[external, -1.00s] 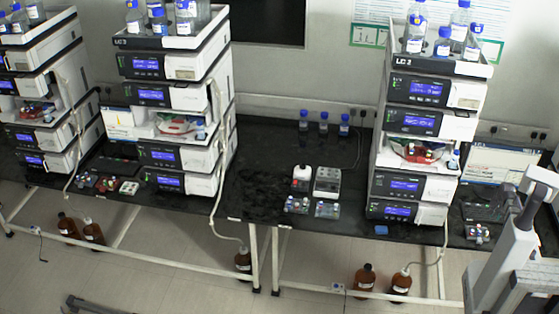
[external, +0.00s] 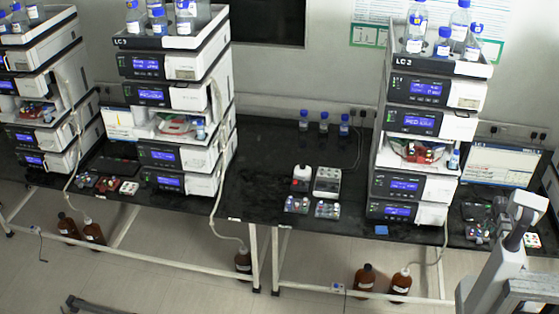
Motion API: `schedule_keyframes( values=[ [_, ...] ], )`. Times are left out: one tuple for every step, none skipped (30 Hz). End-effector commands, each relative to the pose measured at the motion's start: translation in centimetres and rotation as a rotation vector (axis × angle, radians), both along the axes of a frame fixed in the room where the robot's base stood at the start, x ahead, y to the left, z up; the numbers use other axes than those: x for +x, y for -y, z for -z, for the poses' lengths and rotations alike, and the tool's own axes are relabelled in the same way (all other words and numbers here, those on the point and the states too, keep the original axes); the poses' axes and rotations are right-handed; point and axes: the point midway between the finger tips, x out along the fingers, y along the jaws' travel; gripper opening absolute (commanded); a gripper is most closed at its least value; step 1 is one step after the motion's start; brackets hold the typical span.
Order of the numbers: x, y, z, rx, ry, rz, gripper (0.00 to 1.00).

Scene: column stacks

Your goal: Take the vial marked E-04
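No marking E-04 can be read in the external view, so I cannot tell which vial it is. Small vials with coloured caps sit in a rack (external: 297,205) and a second rack (external: 327,210) on the middle bench. Another small rack of vials (external: 478,233) is on the right bench, beside the stack marked LC 2 (external: 415,150). More small racks (external: 108,185) lie on the left bench. My arm shows at the lower right corner, but my gripper is not visible in the frame.
A vortex-like device with a white top (external: 301,177) and a grey block (external: 327,182) stand behind the middle racks. Several blue-capped bottles (external: 323,122) stand at the back. Brown bottles (external: 365,280) are on the floor. The black bench (external: 260,165) is clear left of the devices.

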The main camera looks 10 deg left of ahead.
Motion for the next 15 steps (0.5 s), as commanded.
schedule_keyframes(
  values=[
    [0.0, 0.1, 2.1, 0.0, 0.0, 0.0, 0.29],
    [0.0, 0.1, 2.8, 0.0, 0.0, 0.0, 0.29],
    [0.0, 0.1, 3.5, 0.0, 0.0, 0.0, 0.29],
    [0.0, 0.1, 4.0, 0.0, 0.0, 0.0, 0.29],
    [0.0, 0.1, 4.2, 0.0, 0.0, 0.0, 0.29],
    [0.0, 0.1, 4.3, 0.0, 0.0, 0.0, 0.29],
    [0.0, 0.1, 4.3, 0.0, 0.0, 0.0, 0.29],
    [0.0, 0.1, 4.1, 0.0, 0.0, 0.0, 0.29],
    [0.0, 0.1, 3.9, 0.0, 0.0, 0.0, 0.29],
    [0.0, 0.1, 3.9, 0.0, 0.0, 0.0, 0.29],
    [0.0, 0.1, 3.8, 0.0, 0.0, 0.0, 0.29],
    [0.0, 0.1, 3.8, 0.0, 0.0, 0.0, 0.29],
    [0.0, 0.1, 3.8, 0.0, 0.0, 0.0, 0.26],
    [0.0, 0.1, 3.8, 0.0, 0.0, 0.0, 0.23],
    [0.0, 0.1, 3.8, 0.0, 0.0, 0.0, 0.19]
  ],
)
